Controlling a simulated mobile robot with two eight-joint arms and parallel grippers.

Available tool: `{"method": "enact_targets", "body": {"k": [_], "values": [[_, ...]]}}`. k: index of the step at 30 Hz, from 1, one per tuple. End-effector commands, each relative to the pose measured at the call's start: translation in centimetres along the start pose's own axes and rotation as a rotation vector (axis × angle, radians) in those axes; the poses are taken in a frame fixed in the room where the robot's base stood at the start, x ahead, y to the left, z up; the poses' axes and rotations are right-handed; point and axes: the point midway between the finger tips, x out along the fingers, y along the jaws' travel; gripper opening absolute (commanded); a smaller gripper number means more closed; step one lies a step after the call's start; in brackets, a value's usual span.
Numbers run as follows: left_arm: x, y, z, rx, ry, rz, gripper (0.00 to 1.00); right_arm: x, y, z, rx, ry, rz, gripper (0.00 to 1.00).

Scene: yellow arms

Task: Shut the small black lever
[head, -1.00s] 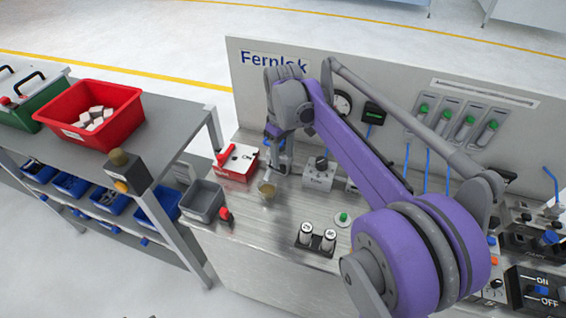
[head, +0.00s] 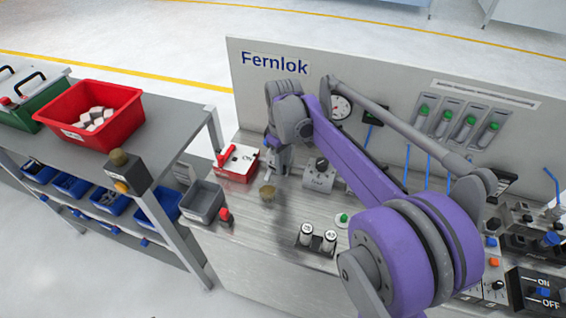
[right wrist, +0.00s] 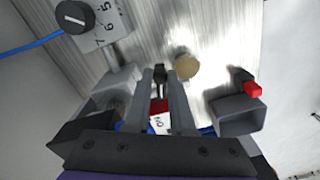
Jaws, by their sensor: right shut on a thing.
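My right gripper (head: 277,169) is low over the steel bench, just right of the red box with a white top (head: 238,163). In the right wrist view its two fingers (right wrist: 164,90) are close together. A small black lever (right wrist: 160,82) shows between them, and they are shut on it. Part of the red box (right wrist: 158,106) shows behind and below the lever, between the fingers. In the head view the gripper and wrist hide the black lever. My left gripper is not in view.
A brass knob (head: 267,192) stands close in front of the gripper. A grey dial box (head: 319,176) is to the right, a grey bin (head: 202,200) and a red knob (head: 225,215) to the front left. The upright Fernlok panel (head: 240,90) rises behind.

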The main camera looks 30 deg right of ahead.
Motion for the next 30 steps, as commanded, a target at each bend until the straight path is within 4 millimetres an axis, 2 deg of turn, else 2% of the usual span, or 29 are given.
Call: {"method": "enact_targets", "body": {"k": [5, 15, 24, 25, 30], "values": [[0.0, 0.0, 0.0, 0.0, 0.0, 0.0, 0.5, 0.0, 0.1, 0.0, -0.015, 0.0, 0.0, 0.0], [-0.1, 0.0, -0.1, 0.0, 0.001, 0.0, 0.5, 0.0, 1.0, -0.3, -0.258, -0.001, 0.0, 0.0], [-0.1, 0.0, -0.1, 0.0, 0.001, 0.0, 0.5, 0.0, 1.1, -0.3, -0.273, -0.002, 0.001, 0.0], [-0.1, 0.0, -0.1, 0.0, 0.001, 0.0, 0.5, 0.0, 1.1, -0.3, -0.273, -0.002, 0.001, 0.25], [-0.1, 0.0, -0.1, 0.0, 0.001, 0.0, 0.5, 0.0, 1.1, -0.3, -0.272, -0.002, 0.001, 0.52]]}}
